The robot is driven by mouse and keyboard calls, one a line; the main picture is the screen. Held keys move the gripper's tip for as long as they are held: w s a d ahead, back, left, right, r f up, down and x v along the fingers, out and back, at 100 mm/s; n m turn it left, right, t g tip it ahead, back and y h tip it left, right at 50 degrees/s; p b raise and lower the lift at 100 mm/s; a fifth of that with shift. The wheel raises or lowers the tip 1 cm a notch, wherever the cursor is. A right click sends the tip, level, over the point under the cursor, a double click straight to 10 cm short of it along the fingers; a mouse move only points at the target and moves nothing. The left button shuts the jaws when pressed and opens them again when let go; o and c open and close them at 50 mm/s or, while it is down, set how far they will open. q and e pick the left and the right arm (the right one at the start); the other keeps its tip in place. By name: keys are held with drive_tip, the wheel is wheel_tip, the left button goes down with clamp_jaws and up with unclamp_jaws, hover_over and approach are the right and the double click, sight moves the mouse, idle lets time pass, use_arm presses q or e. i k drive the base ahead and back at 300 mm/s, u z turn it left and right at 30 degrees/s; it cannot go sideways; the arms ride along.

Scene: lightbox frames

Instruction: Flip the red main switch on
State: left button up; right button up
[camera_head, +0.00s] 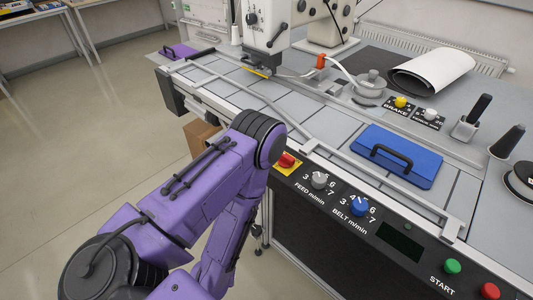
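The red main switch (286,160) is a red knob on a yellow plate, at the left end of the machine's front control panel (325,200). The elbow of my purple arm stands right beside it in the picture and borders its left side. Whether arm and switch touch cannot be told. The knob is too small to read its position. The arm comes in from the lower left, bends at the black joint and runs back down. Neither of my grippers shows.
Right of the switch are a grey feed knob (319,180), a blue belt knob (359,206), a dark display (400,241), a green start button (453,266) and a red button (490,291). A blue plate with a black handle (398,155) lies on the tabletop above. Open floor (110,115) lies left.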

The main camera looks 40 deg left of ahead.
sight(285, 161)
drive_tip(key=u, duration=0.45)
drive_tip(key=k, duration=1)
drive_tip(key=u, duration=0.3)
drive_tip(key=i, duration=1.25)
drive_tip(key=u, duration=0.05)
drive_tip(key=k, duration=0.5)
drive_tip(key=z, duration=0.55)
drive_tip(key=i, duration=0.35)
drive_tip(key=u, duration=0.75)
